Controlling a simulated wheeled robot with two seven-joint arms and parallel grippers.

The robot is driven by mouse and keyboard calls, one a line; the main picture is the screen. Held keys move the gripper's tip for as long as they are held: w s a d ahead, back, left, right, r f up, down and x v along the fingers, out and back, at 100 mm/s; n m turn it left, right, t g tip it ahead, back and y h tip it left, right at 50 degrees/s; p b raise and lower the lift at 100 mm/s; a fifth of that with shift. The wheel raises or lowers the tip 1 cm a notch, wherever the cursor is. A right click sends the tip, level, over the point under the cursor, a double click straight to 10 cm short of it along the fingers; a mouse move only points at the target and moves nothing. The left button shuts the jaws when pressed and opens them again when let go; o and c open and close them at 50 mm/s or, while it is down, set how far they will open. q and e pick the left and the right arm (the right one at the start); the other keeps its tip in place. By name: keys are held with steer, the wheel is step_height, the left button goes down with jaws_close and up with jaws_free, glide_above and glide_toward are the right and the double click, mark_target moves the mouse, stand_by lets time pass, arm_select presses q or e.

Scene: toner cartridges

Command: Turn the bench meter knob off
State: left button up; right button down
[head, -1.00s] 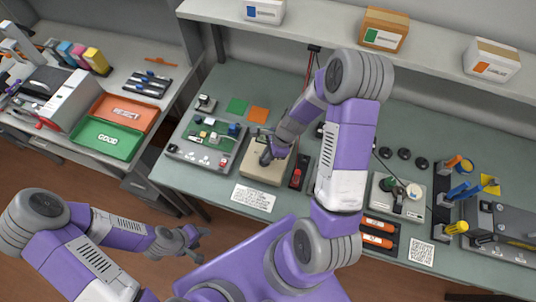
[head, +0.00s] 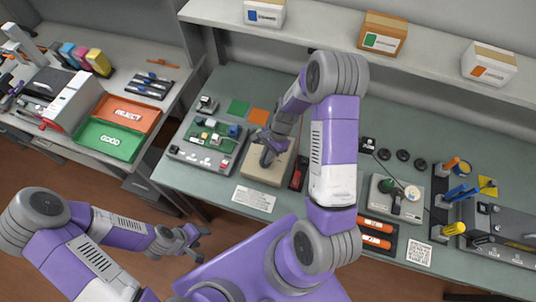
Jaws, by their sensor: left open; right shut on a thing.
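The bench meter appears to be the beige box (head: 262,179) on the green bench, left of centre. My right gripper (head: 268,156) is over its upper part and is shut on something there. The gripper covers the spot, so the knob itself is hidden; the gripped thing looks like the meter's knob, though I cannot make it out. My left gripper (head: 190,238) is open and empty, low at the left, in front of the bench and away from the meter.
A board with small components (head: 207,142) lies close left of the meter. A red and black item (head: 297,175) stands close right. A printed card (head: 254,198) lies in front. Further right is a soldering station (head: 398,200). A shelf (head: 330,28) with boxes runs above the back.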

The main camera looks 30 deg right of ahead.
steer(key=n, duration=0.1)
steer(key=n+g, duration=0.1)
steer(key=n, duration=0.1)
steer(key=n+h, duration=0.1)
steer(key=shift+w+a+n+g, duration=0.1)
steer(key=shift+w+n+g, duration=0.2)
steer(key=shift+n, duration=0.1)
steer(key=n, duration=0.2)
steer(key=n+g+h, duration=0.1)
steer(key=n, duration=0.1)
steer(key=shift+w+a+n+b, duration=0.2)
steer(key=shift+n+b, duration=0.1)
steer(key=shift+b, duration=0.1)
steer(key=n, duration=0.1)
steer(key=n+h, duration=0.1)
steer(key=n, duration=0.1)
steer(key=n+g, duration=0.1)
steer(key=shift+a+h+b, duration=0.25)
steer(key=shift+h+b, duration=0.1)
steer(key=shift+h, duration=0.05)
steer(key=shift+a+n+h+b, duration=0.15)
steer(key=shift+n+h, duration=0.25)
steer(key=shift+n, duration=0.75)
steer(key=shift+a+n+h+b, duration=0.15)
steer(key=shift+n+h, duration=0.25)
steer(key=shift+n, duration=0.75)
steer(key=shift+d, duration=0.1)
steer(key=c, duration=1.2)
jaws_free()
